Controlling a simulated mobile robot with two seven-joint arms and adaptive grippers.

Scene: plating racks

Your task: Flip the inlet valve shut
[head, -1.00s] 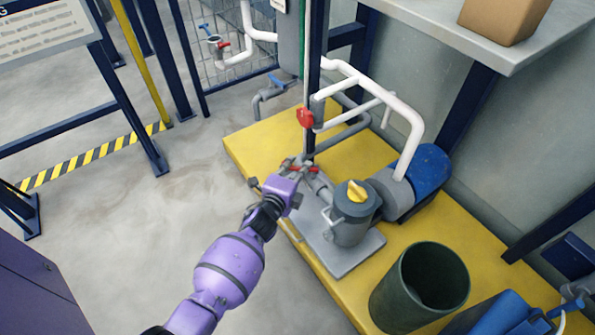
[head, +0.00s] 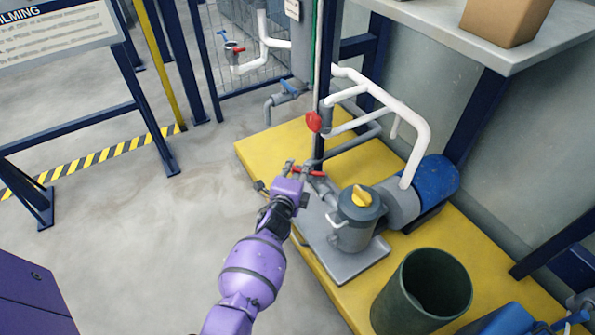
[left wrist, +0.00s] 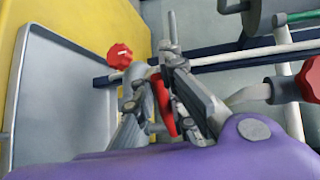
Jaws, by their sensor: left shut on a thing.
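The red valve lever (head: 308,171) sits on the grey pipe in front of the grey strainer pot (head: 355,219). It lies roughly across the pipe in the head view. My left gripper (head: 298,170) reaches it from the lower left and is shut on it. In the left wrist view the red lever (left wrist: 163,104) shows between the two fingers of the gripper (left wrist: 160,112). The fingers hide part of the lever and the valve body. My right gripper is not in view.
A red round valve handle (head: 314,122) is on the pipework behind. A blue pump motor (head: 437,184), a dark green bin (head: 431,282) and white pipes (head: 405,110) stand to the right on the yellow platform (head: 262,150). Grey floor (head: 150,240) at left is clear.

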